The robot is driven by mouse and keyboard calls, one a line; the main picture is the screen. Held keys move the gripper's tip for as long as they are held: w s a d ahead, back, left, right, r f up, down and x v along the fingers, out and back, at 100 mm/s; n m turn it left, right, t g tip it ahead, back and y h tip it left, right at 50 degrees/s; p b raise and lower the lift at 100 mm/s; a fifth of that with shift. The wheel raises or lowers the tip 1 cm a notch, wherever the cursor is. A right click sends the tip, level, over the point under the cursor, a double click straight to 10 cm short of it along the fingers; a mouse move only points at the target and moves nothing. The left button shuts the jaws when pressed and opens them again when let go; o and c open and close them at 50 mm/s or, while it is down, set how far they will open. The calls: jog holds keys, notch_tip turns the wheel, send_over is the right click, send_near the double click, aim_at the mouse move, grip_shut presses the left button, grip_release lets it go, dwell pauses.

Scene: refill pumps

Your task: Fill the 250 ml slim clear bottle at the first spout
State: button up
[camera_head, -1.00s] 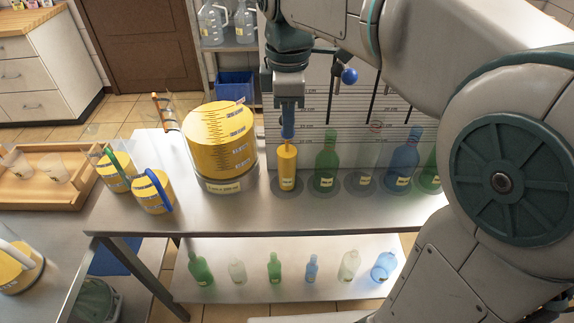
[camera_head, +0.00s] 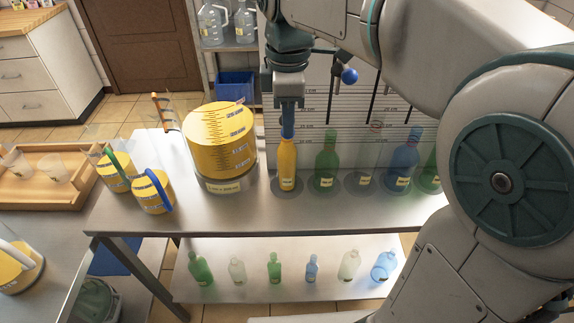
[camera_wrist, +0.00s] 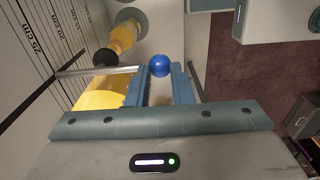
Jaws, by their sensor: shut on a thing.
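The slim bottle (camera_head: 287,167) stands upright below the first spout, on the metal table by the measuring panel. Yellow liquid fills its body and reaches up into the narrowing neck. In the wrist view the yellow bottle (camera_wrist: 123,38) shows beyond the dark spout end (camera_wrist: 103,57). My gripper (camera_head: 287,125) is above the bottle in the head view and hides the spout there. In the wrist view my gripper (camera_wrist: 159,78) is shut around the blue ball (camera_wrist: 160,66) of the first spout's lever, beside a thin metal rod (camera_wrist: 90,72). The mouth of the bottle is partly hidden.
A large yellow graduated drum (camera_head: 222,140) stands left of the bottle. Green (camera_head: 327,160), clear and blue (camera_head: 404,160) bottles stand to the right. A neighbouring lever has a blue ball (camera_head: 349,76). Yellow jugs (camera_head: 153,191) stand at left. Small bottles stand on the lower shelf (camera_head: 225,262).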

jog(key=shift+r+p, duration=0.45)
jog(key=shift+r, duration=0.05)
grip_shut()
notch_tip(320, 180, up, 12)
jog(key=p, duration=1)
jog(key=shift+f, duration=0.15)
jog(key=shift+c, duration=0.3)
grip_release()
jog(key=o, duration=0.4)
jog(key=shift+o, duration=0.2)
